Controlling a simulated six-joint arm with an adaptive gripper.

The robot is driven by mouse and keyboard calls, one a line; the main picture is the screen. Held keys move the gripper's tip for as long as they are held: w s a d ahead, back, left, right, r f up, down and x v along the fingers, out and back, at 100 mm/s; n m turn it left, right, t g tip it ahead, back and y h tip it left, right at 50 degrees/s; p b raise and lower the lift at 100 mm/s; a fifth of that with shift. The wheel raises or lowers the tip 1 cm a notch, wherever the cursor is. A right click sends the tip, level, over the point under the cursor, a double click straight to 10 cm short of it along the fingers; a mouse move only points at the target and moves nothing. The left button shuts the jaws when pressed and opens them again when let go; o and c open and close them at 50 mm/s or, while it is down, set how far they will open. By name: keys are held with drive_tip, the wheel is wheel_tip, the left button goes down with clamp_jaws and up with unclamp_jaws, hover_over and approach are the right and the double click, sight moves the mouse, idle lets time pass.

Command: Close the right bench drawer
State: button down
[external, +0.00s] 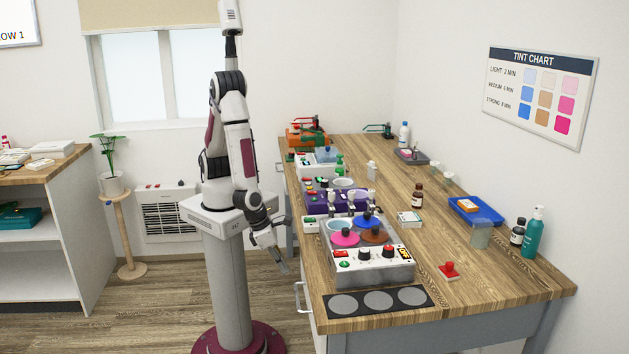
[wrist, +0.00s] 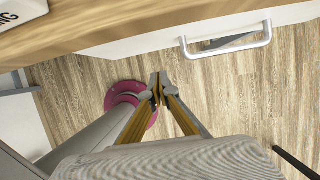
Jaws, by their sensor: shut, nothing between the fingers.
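The wooden bench (external: 470,262) stands to the right of my arm. A drawer front with a pale handle (external: 299,297) shows under its near left edge in the external view. In the wrist view a white drawer front (wrist: 130,42) with a metal handle (wrist: 228,44) lies under the bench edge; how far it stands out is unclear, and its inside is hidden. My gripper (external: 284,267) points down beside the bench's left side, above and left of that handle. It is shut and empty, and in the wrist view its fingertips (wrist: 157,88) are apart from the handle.
A control box with knobs (external: 370,265) and a dark mat with grey discs (external: 378,302) lie near the bench's front left edge. Other handles (external: 283,220) show farther back along the bench side. Open wooden floor (external: 160,315) lies left of the bench, around my base.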

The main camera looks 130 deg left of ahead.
drive_tip(key=v, duration=0.7)
drive_tip(key=shift+r, duration=0.25)
drive_tip(key=shift+s+d, duration=0.1)
idle(0.7)
drive_tip(key=s+a+r+n+t+h, duration=0.1)
drive_tip(key=s+a+r+n, duration=0.2)
drive_tip(key=s+r+n, duration=0.2)
drive_tip(key=s+a+r+n+h, duration=0.1)
drive_tip(key=s+a+r+n, duration=0.3)
drive_tip(key=r+n, duration=0.6)
drive_tip(key=s+a+r+n+t+h, duration=0.1)
drive_tip(key=s+a+r+n, duration=0.3)
drive_tip(key=n, duration=0.8)
drive_tip(key=shift+s+r+t, duration=0.3)
drive_tip(key=shift+s+r, duration=1)
drive_tip(key=shift+r, duration=1.1)
